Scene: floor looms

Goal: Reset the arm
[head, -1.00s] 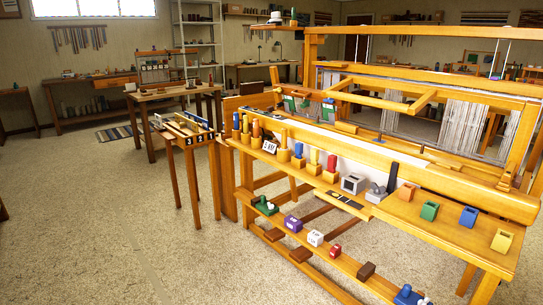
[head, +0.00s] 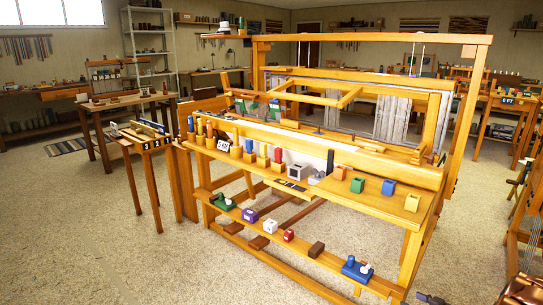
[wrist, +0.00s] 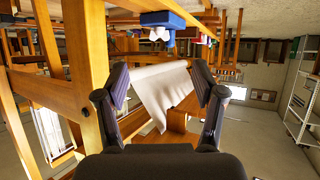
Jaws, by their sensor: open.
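My gripper (wrist: 160,85) shows in the wrist view with its two dark fingers spread wide apart. Nothing is held between them. Behind the gap is a white cloth-like sheet (wrist: 152,100), apart from the fingers as far as I can tell. The wrist view appears upside down, with floor at the top. A blue block-like object (wrist: 163,19) shows near its top edge. In the head view the gripper cannot be made out.
A large wooden loom (head: 380,39) fills the middle. Its ledge holds coloured blocks, and a lower shelf holds a blue piece (head: 356,269). A small side table (head: 150,146) stands left. Carpet (head: 90,225) is clear at front left. More wooden furniture (head: 526,240) is at right.

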